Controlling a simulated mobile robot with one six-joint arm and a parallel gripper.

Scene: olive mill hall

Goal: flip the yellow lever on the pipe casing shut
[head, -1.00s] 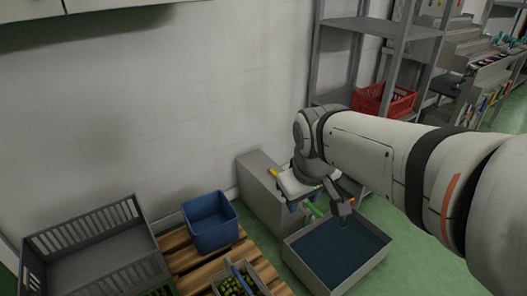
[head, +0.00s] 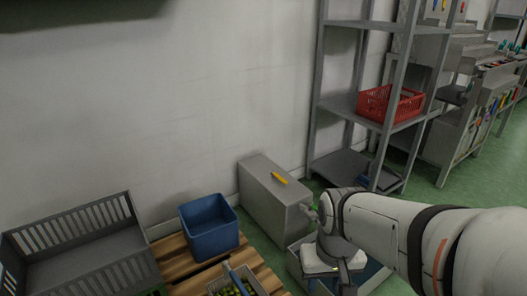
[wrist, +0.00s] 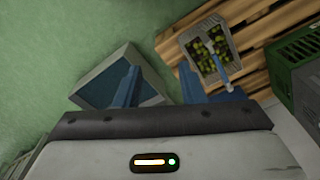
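The yellow lever (head: 279,178) lies on the top face of the grey box-shaped casing (head: 274,207), which stands against the white wall. My gripper (head: 345,284) is to the right of and below the casing in the head view, apart from the lever and over the grey basin. In the wrist view the two blue fingers of my gripper (wrist: 158,74) stand apart with nothing between them. The lever and casing do not show in the wrist view. My arm hides part of the basin and the floor right of the casing.
The grey basin (wrist: 84,95) stands on the green floor. A blue bin (head: 209,240) and a crate of olives (wrist: 190,48) stand on the wooden pallet (head: 178,262). A grey crate (head: 85,262) is at left. A metal shelf (head: 362,106) holds a red basket (head: 390,101).

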